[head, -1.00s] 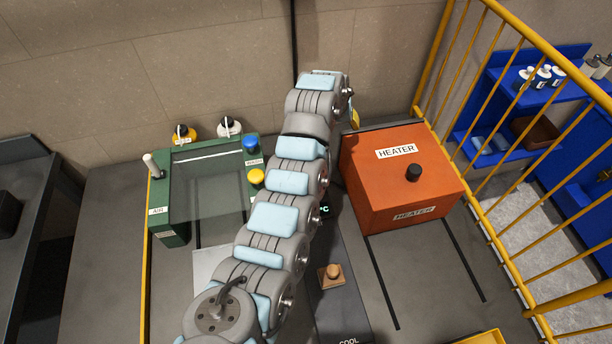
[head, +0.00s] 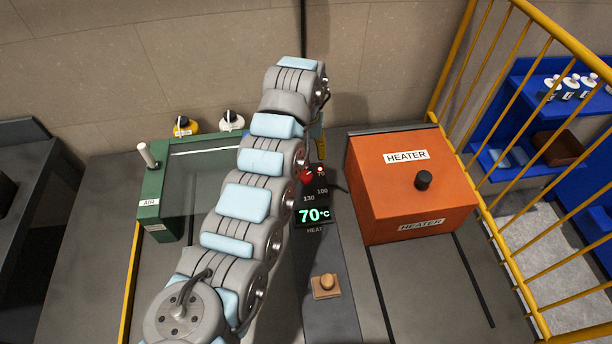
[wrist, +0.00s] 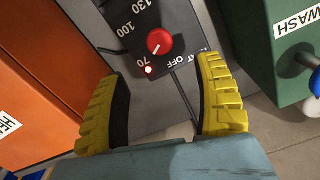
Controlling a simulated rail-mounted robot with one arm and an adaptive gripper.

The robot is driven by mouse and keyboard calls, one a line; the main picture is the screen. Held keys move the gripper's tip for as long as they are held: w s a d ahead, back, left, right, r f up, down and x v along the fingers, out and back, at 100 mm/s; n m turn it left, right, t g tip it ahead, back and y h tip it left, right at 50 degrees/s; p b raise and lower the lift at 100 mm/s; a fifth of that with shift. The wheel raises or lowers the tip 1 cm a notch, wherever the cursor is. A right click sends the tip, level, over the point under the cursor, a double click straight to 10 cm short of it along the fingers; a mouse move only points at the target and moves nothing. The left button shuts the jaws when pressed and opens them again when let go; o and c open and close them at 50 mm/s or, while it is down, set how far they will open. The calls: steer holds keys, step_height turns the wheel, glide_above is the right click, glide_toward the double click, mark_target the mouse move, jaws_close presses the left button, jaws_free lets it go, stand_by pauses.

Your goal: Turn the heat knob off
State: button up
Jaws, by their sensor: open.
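The red heat knob (wrist: 160,42) sits on a dark panel (wrist: 133,22) marked 130, 100, 70 and OFF. Its white mark points toward 70, and a small red light glows beside 70. My gripper (wrist: 163,72) is open, with its yellow fingers spread to either side below the knob in the wrist view and nothing between them. In the head view the knob (head: 305,176) shows just right of my arm, above the green 70°C display (head: 314,215). My gripper is mostly hidden behind my arm there; only a bit of yellow shows.
The orange heater box (head: 412,190) stands right of the panel. The green box (head: 152,200) stands to the left, partly behind my arm. A wooden button (head: 326,286) lies nearer on the panel strip. A yellow railing (head: 500,130) bounds the right side.

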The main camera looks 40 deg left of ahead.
mark_target(306, 175)
step_height(306, 175, down, 11)
steer(key=shift+b, duration=0.8)
steer(key=c, duration=1.2)
steer(key=shift+w+d+r+n+p, duration=0.15)
steer(key=shift+n+p, duration=0.15)
steer(key=shift+p, duration=0.3)
steer(key=shift+c, duration=0.2)
steer(key=shift+n+p, duration=0.5)
steer(key=shift+p, duration=0.15)
steer(key=shift+n+p, duration=0.65)
steer(key=shift+n, duration=0.05)
steer(key=n+p, duration=0.1)
steer(key=n, duration=0.3)
steer(key=shift+n+p, duration=0.65)
steer(key=shift+n, duration=1.75)
steer(key=shift+f, duration=0.2)
